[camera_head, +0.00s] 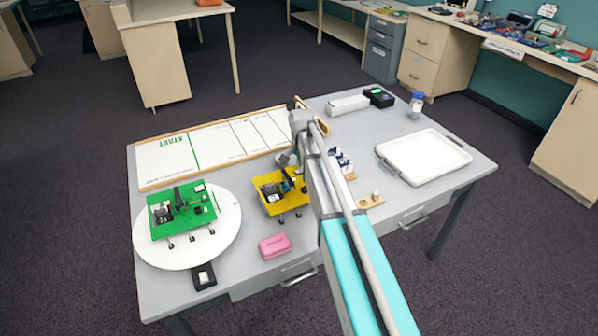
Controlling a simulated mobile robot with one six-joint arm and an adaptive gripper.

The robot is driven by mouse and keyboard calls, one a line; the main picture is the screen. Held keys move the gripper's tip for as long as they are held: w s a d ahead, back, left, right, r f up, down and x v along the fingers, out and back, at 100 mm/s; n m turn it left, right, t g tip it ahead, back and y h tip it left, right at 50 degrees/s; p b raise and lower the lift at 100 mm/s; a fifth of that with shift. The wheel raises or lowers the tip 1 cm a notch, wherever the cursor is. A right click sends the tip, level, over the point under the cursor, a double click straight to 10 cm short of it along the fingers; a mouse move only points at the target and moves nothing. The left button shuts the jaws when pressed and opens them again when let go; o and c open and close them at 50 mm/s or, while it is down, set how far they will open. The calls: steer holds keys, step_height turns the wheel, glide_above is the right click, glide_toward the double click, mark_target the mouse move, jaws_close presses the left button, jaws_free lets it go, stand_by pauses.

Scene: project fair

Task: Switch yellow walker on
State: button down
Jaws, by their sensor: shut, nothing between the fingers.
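The yellow walker (270,207) stands on the grey table, left of my arm, with its thin legs under a yellow body. It carries dark parts and what looks like a small motor on top. Its switch is too small to make out. My gripper (285,160) is shut and empty, just above and behind the walker's far right side. I cannot tell whether it touches the walker. My arm hides the area right of the walker.
A green walker (201,215) stands on a white round disc (150,246) at left. A pink block (274,246) lies in front. The START board (165,164) lies behind. A white tray (425,157) and small wooden pieces (367,203) are right of my arm.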

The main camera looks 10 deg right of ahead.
steer(key=shift+r+p, duration=3.5)
steer(key=s+a+r+n+p, duration=0.1)
steer(key=s+n, duration=0.8)
steer(key=s, duration=1.7)
steer(key=shift+s, duration=0.3)
